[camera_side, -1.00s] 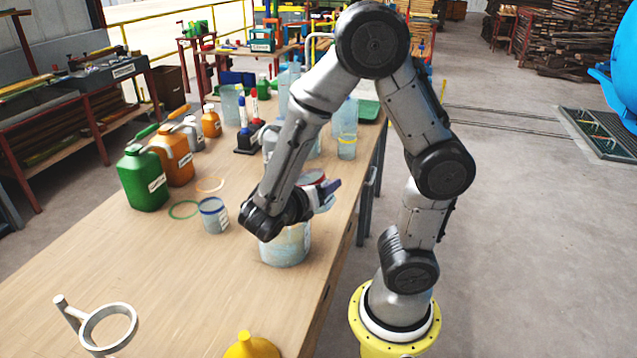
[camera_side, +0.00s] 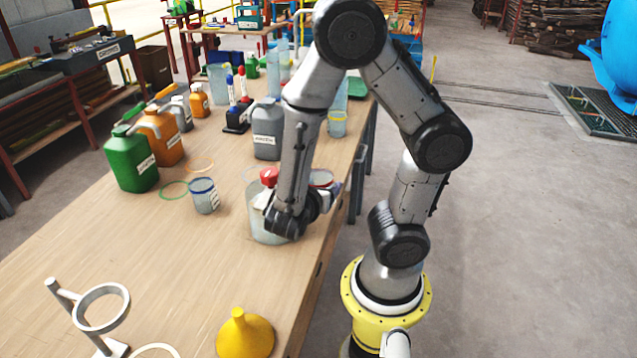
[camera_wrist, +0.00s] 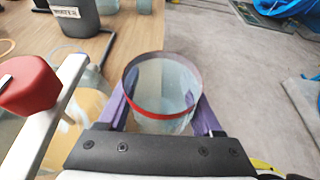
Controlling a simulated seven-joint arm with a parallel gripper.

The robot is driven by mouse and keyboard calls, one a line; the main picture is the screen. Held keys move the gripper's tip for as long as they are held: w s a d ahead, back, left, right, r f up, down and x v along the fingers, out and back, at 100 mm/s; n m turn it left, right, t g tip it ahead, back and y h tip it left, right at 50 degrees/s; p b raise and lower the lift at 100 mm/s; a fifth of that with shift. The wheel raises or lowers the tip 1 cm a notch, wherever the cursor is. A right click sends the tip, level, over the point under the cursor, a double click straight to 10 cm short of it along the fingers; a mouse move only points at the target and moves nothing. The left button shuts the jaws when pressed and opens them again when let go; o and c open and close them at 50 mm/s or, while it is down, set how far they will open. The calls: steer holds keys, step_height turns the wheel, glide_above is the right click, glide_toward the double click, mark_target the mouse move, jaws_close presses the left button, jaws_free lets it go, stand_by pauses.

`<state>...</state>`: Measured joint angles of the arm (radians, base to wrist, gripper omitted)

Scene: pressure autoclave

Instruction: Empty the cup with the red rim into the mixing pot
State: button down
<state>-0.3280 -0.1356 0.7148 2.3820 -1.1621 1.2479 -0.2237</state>
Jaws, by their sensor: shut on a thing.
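The cup with the red rim (camera_wrist: 163,95) is held between the two purple fingers of my gripper (camera_wrist: 160,112). I look into its open top in the wrist view; its walls are translucent and I cannot tell how much it holds. In the side view its red rim (camera_side: 321,178) shows just right of my wrist, most of the cup hidden behind it. The mixing pot (camera_side: 258,228), wide and translucent, stands on the table, partly covered by my wrist. It also seems to show at the left of the wrist view (camera_wrist: 92,103). The cup is at the pot's right side, near the table edge.
A blue-rimmed cup (camera_side: 205,197) stands left of the pot. A grey jug (camera_side: 267,132) stands behind. Green (camera_side: 130,165) and orange (camera_side: 160,138) jugs stand at the back left. A yellow funnel (camera_side: 245,333) and a ring stand (camera_side: 100,308) are in front.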

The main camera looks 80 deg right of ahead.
stand_by(0.3)
steer(key=shift+r, duration=1.5)
